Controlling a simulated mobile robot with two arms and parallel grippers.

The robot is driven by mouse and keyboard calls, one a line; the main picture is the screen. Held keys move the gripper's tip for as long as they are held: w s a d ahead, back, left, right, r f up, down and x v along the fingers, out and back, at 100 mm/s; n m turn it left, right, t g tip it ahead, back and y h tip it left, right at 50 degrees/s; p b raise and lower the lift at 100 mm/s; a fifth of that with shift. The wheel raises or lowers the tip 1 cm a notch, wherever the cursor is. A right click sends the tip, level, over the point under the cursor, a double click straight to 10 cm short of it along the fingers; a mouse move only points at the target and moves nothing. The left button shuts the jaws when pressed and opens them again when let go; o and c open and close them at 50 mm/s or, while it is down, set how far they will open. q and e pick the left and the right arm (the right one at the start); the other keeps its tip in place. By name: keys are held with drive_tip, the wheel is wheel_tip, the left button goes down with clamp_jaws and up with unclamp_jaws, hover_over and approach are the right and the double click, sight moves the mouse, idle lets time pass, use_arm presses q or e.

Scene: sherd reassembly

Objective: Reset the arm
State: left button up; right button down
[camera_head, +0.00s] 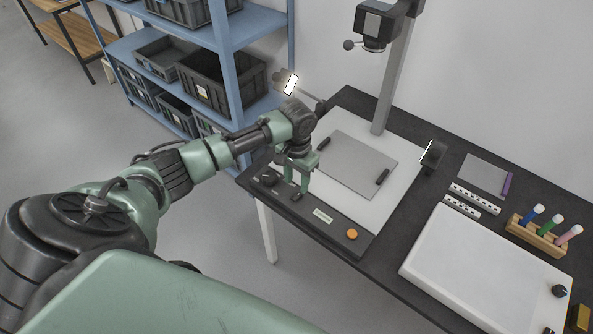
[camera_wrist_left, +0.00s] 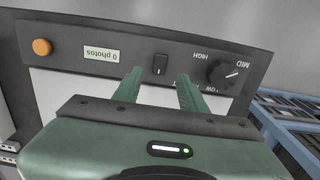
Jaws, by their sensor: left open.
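My left arm comes in from the left in the head view. Its gripper (camera_head: 296,190) is over the front-left part of the copy stand's control panel (camera_head: 310,208). In the left wrist view the gripper (camera_wrist_left: 160,82) is open, with nothing between its two green fingers. A black rocker switch (camera_wrist_left: 160,64) shows between the fingertips; I cannot tell whether they touch the panel. A dial (camera_wrist_left: 226,73), a "0 photos" display (camera_wrist_left: 101,56) and an orange button (camera_wrist_left: 41,47) are on the same panel. My right gripper is not in view.
A grey mat (camera_head: 350,160) with two black bars lies on the stand's white base. A lamp (camera_head: 432,156) stands right of it. A white lightbox (camera_head: 480,270), scale bars and a wooden pen rack (camera_head: 537,236) are further right. A blue shelf (camera_head: 232,70) stands behind.

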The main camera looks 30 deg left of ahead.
use_arm(q)
wheel_tip(320, 180, up, 2)
drive_tip(key=shift+r, duration=0.25)
idle(0.4)
